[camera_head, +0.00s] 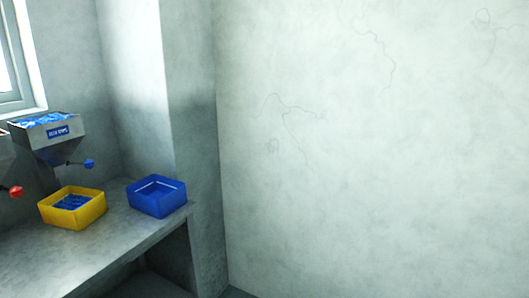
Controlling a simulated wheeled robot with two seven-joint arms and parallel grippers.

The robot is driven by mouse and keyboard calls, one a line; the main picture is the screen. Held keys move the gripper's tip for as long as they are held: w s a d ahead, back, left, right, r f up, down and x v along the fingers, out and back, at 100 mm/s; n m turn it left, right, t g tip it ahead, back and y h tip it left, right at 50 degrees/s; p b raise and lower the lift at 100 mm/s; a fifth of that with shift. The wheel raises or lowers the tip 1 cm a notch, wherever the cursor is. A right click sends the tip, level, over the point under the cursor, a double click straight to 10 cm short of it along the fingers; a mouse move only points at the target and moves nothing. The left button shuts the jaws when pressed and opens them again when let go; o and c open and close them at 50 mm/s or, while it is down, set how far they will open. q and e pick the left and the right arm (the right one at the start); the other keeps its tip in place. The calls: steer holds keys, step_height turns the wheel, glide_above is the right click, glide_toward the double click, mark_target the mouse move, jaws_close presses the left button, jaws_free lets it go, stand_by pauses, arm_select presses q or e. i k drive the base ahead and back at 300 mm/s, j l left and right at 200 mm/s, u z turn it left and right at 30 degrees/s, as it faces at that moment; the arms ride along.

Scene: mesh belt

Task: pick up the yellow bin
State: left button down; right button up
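The yellow bin (80,219) sits on the grey counter (100,256) at the lower left in the head view. It stands upright and holds several small blue pieces (72,201). It is below and slightly right of a metal hopper. Neither of my grippers is in view.
A blue bin (158,204) stands on the counter right of the yellow bin, near the counter's right end. A hopper (47,139) with blue items and a blue-knobbed lever (89,163) is behind. A red knob (16,191) is at far left. A bare wall (370,160) fills the right.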

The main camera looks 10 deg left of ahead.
mark_target(74, 207)
steer(key=u, duration=1.4)
steer(key=i+l+u, duration=0.15)
steer(key=l+u, duration=0.15)
steer(key=l, duration=0.9)
steer(key=l+u, duration=0.3)
steer(key=l, duration=0.85)
steer(key=k+l+u, duration=0.1)
steer(key=l+u, duration=0.2)
steer(key=l, duration=0.9)
